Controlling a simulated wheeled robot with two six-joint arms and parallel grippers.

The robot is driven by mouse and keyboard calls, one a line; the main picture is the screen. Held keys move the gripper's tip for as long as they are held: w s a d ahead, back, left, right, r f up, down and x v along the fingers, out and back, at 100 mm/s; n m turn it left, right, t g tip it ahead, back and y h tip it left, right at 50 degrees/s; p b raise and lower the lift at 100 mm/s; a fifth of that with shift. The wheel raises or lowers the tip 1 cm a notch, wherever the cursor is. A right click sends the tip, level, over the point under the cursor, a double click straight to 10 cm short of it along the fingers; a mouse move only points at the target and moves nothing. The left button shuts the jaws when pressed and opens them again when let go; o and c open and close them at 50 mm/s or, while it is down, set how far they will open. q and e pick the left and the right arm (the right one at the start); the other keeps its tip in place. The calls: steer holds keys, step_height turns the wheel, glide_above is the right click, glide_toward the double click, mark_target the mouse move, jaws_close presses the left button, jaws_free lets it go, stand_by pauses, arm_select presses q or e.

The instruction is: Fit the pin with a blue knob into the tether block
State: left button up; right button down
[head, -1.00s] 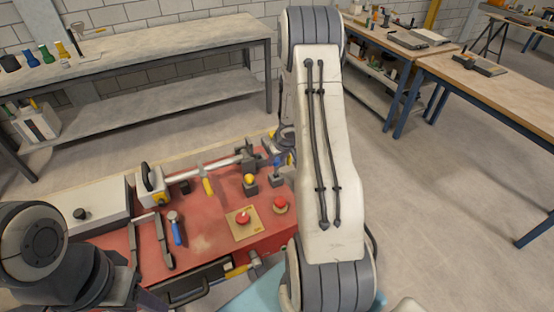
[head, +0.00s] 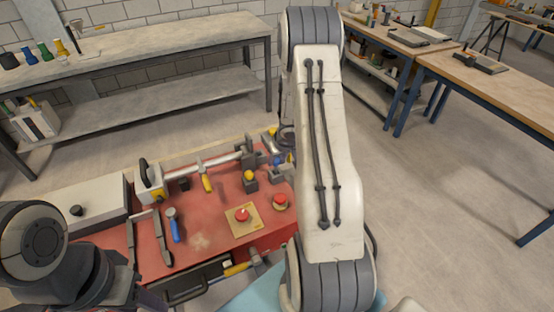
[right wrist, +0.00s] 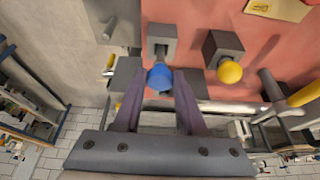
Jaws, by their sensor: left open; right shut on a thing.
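The pin's blue knob (right wrist: 160,77) sits between the fingertips of my right gripper (right wrist: 159,82), which is shut on it. A short grey stem shows beyond the knob, in line with a grey block (right wrist: 162,34), probably the tether block. I cannot tell whether the stem is inside it or just in front. In the head view the blue knob (head: 277,161) is small, above a dark block (head: 276,180) at the bed's right end; my right arm partly hides this area. My left gripper (head: 122,290) is open and empty at lower left, its fingertips hard to make out.
A similar block with a yellow knob (right wrist: 230,71) stands close beside. The floor at right is clear.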

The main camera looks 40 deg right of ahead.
steer(key=shift+f+b, duration=1.15)
steer(key=shift+f, duration=0.25)
jaws_free()
steer(key=shift+r, duration=0.1)
step_height(320, 180, up, 8)
steer(key=p, duration=0.9)
stand_by(0.7)
